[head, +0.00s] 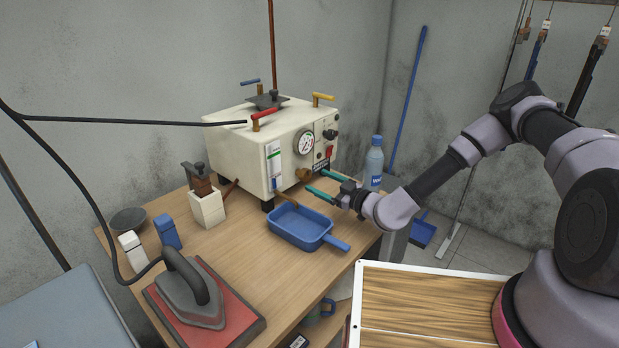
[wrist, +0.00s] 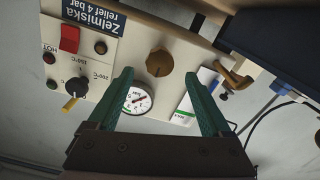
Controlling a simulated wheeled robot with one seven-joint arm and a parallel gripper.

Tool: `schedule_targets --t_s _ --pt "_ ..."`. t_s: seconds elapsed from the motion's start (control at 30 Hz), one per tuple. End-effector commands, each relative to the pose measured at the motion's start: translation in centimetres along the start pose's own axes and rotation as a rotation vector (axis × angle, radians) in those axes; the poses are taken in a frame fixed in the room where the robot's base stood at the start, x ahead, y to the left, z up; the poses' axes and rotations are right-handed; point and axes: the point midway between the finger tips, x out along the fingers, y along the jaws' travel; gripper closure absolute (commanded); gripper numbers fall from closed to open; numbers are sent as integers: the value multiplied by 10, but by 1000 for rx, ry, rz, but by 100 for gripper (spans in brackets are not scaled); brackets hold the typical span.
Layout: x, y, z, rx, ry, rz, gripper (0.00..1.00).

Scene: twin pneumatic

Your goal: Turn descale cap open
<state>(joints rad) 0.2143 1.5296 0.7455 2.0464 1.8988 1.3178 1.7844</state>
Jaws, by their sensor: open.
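The descale cap is a round brown knob (head: 304,174) low on the control face of the cream boiler box (head: 240,135). In the wrist view, which looks upside down, the cap (wrist: 159,61) appears between and slightly beyond my fingertips. My gripper (head: 315,179) has teal fingers, is open, and points at the cap from the right. In the wrist view, my gripper (wrist: 159,73) has one finger on each side of the cap, with visible gaps. I cannot tell how far the fingertips are from the face.
A pressure gauge (wrist: 137,99), red switch (wrist: 69,38) and black dial (wrist: 75,86) are near the cap. A brass tap (wrist: 236,76) is at the right. A blue pan (head: 300,226) sits below the boiler. A water bottle (head: 374,165) stands beside my wrist. An iron (head: 190,295) is front left.

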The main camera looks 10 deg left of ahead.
Motion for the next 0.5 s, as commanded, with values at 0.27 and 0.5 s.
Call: schedule_targets --t_s 0.27,0.5 --pt "42 0 0 -1 1 -1 17" --pt "50 0 0 -1 0 -1 17"
